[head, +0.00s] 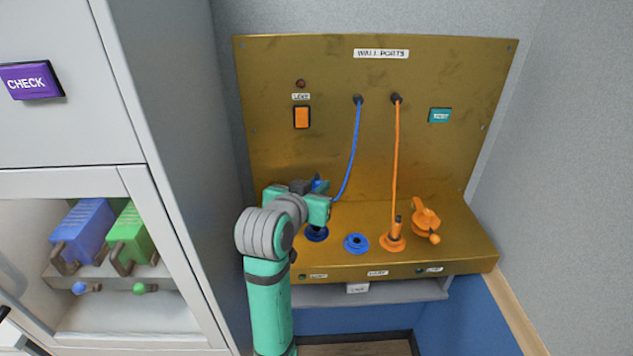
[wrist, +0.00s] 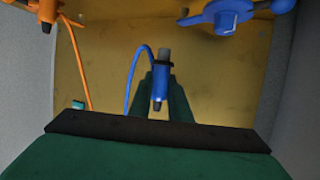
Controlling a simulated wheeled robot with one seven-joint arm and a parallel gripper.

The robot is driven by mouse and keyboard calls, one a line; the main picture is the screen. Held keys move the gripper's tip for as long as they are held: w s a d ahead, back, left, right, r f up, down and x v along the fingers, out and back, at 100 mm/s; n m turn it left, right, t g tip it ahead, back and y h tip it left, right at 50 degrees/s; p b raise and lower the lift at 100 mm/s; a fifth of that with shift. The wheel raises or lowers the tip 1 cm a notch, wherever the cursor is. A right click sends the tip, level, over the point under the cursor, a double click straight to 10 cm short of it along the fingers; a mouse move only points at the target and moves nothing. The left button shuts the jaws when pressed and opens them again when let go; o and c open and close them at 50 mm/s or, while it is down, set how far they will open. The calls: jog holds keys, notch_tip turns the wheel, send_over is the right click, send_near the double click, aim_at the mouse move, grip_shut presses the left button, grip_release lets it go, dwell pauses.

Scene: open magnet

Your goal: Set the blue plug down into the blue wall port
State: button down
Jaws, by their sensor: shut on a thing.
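My gripper (head: 318,197) is above the left part of the brass ledge, shut on the blue plug. In the wrist view the blue plug (wrist: 159,88) sits between the two green fingers (wrist: 161,98), with its dark tip showing. A blue cable (head: 354,150) runs from the plug up to the brass back panel. The blue wall port (head: 356,243), a blue ring with a dark centre, lies empty on the ledge, right of and below my gripper. In the head view my gripper and arm hide most of the plug.
An orange plug (head: 396,228) stands in the orange port, right of the blue port, with an orange cable (head: 397,150). An orange handle (head: 426,218) is farther right. A blue handled fitting (wrist: 228,14) shows in the wrist view. A grey cabinet (head: 165,130) stands at left.

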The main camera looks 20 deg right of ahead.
jog(key=shift+f, duration=3.3)
jog(key=shift+s+a, duration=0.1)
jog(key=shift+s, duration=0.05)
jog(key=shift+f, duration=0.3)
jog(key=shift+f, duration=0.45)
jog(key=shift+f, duration=0.7)
